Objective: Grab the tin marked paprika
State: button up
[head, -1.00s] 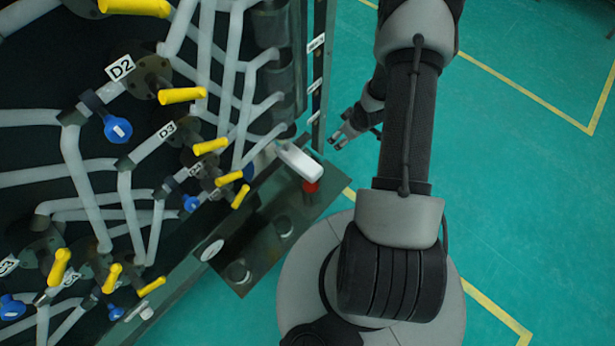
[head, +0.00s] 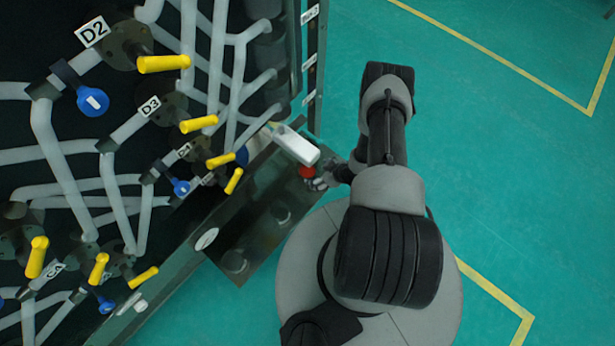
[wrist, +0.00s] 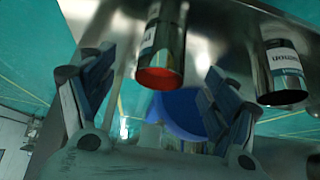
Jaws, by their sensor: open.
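A tin with a red end (wrist: 160,62) shows at the upper middle of the wrist view; the lettering on its pale label is too small to read. In the head view its red top (head: 307,171) is at the right end of a dark metal shelf (head: 258,225). My gripper (wrist: 160,75) is open, one finger on each side of this tin in the picture; I cannot tell how far away the tin is. In the head view my gripper (head: 321,182) is beside the tin, partly hidden. A second tin (wrist: 284,72), its label ending in "amon", stands to the right.
Dark round tins (head: 235,262) stand further along the shelf. A white block-shaped thing (head: 297,146) is just behind the red-topped tin. Pipes with yellow handles (head: 163,64) fill the left side. A blue round thing (wrist: 182,108) shows beyond the tin. Green floor to the right is clear.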

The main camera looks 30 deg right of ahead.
aim_at(304, 175)
jog(key=b+x, duration=0.1)
jog(key=x, duration=0.2)
jog(key=shift+w+a+f, duration=0.1)
jog(key=shift+w+f, duration=0.1)
jog(key=shift+f, duration=0.1)
jog(key=b+x, duration=0.1)
jog(key=x, duration=0.1)
jog(key=b+x, duration=0.1)
jog(key=x, duration=0.1)
jog(key=shift+a, duration=0.35)
jog(key=shift+w+f+b, duration=0.3)
jog(key=shift+w+b, duration=0.05)
jog(key=shift+r, duration=0.1)
jog(key=shift+c, duration=0.2)
jog(key=c, duration=1.2)
